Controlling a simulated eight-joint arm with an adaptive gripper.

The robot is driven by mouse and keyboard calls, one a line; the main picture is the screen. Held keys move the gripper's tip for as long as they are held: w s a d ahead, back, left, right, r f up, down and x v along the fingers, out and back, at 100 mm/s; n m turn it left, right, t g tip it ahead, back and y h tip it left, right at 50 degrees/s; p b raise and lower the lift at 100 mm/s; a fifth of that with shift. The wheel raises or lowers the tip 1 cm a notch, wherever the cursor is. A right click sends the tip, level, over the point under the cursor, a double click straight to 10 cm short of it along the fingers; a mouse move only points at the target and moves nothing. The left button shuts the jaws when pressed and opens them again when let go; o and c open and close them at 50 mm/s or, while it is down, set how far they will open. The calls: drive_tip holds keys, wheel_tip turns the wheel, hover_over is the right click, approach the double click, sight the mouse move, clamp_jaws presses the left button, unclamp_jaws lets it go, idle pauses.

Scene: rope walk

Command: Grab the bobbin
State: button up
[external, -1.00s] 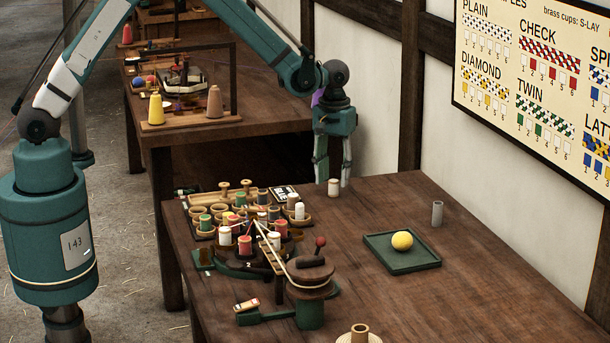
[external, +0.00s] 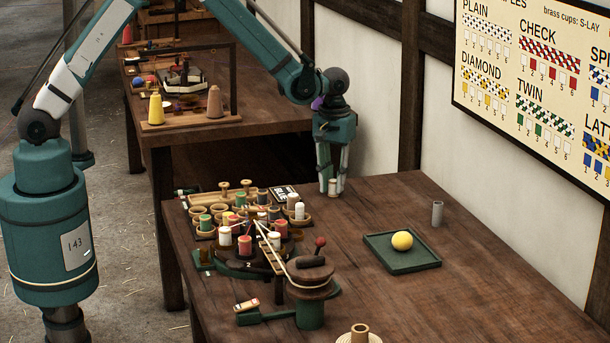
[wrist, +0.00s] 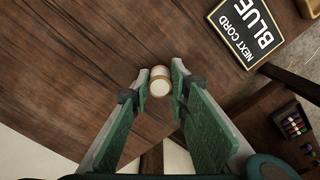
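A small white bobbin (external: 333,187) with pale tan ends stands upright near the far edge of the dark wooden table. In the wrist view the bobbin (wrist: 161,82) sits between my fingertips, seen from above. My gripper (external: 334,183) points down at it, with one finger on each side. In the wrist view my gripper (wrist: 161,84) has its fingers parted by about the bobbin's width. Whether both pads press on it is too fine to tell. The bobbin appears to rest on the table.
A crowded rack of cups and bobbins (external: 238,215) stands at left, with a black card (external: 284,192) reading "NEXT CORD BLUE". A braiding stand (external: 310,280) is in front. A green tray (external: 418,259) with a yellow ball and a grey cylinder (external: 437,213) are at right.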

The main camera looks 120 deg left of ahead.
sight(332, 180)
drive_tip(key=shift+r, duration=0.1)
drive_tip(key=shift+c, duration=0.3)
drive_tip(key=shift+r+p, duration=0.5)
drive_tip(key=shift+r, duration=4.45)
